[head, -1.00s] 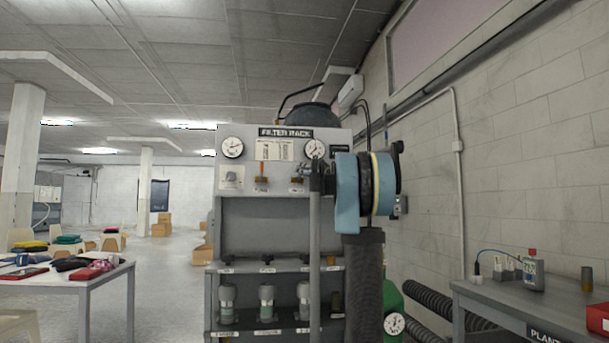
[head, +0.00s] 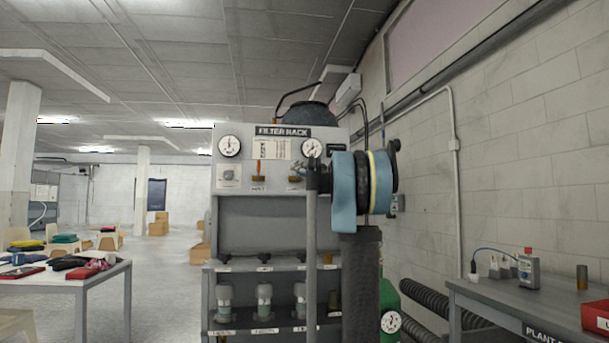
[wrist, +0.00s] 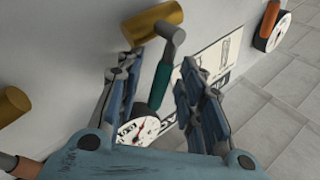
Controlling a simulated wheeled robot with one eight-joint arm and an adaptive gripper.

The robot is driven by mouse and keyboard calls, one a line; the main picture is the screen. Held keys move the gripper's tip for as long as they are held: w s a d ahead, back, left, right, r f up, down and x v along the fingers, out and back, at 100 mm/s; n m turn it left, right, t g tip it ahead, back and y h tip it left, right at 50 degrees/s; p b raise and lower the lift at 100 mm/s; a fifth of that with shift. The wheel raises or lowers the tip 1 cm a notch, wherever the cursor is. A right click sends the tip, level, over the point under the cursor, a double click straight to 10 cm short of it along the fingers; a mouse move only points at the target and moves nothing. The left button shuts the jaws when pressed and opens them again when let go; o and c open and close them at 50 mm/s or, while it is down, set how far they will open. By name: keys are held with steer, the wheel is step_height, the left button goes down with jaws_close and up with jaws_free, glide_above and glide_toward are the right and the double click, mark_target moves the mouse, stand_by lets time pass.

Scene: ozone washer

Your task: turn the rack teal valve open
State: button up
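The filter rack (head: 290,225) stands ahead in the head view. Its teal valve has a teal handle (wrist: 161,86) on a grey bent stem, with a brass fitting (wrist: 155,22) beside it in the wrist view. My gripper (wrist: 157,74) is open, with one blue-grey finger on each side of the teal handle. A gap shows between the handle and the fingers; I cannot tell whether either one touches it. In the head view my arm covers the right part of the panel, and the teal handle is not clear there.
An orange-handled valve (head: 259,167) sits left on the panel. Gauges (head: 229,146) and a paper sheet (wrist: 212,62) are close by. A bench (head: 500,302) with bottles stands right, a table (head: 90,276) with folded items left. Floor between table and rack is clear.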

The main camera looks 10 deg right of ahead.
steer(key=shift+d, duration=0.1)
steer(key=v, duration=1.1)
steer(key=shift+s+f, duration=0.2)
steer(key=shift+s, duration=0.1)
steer(key=shift+d, duration=0.1)
steer(key=shift+c, duration=0.4)
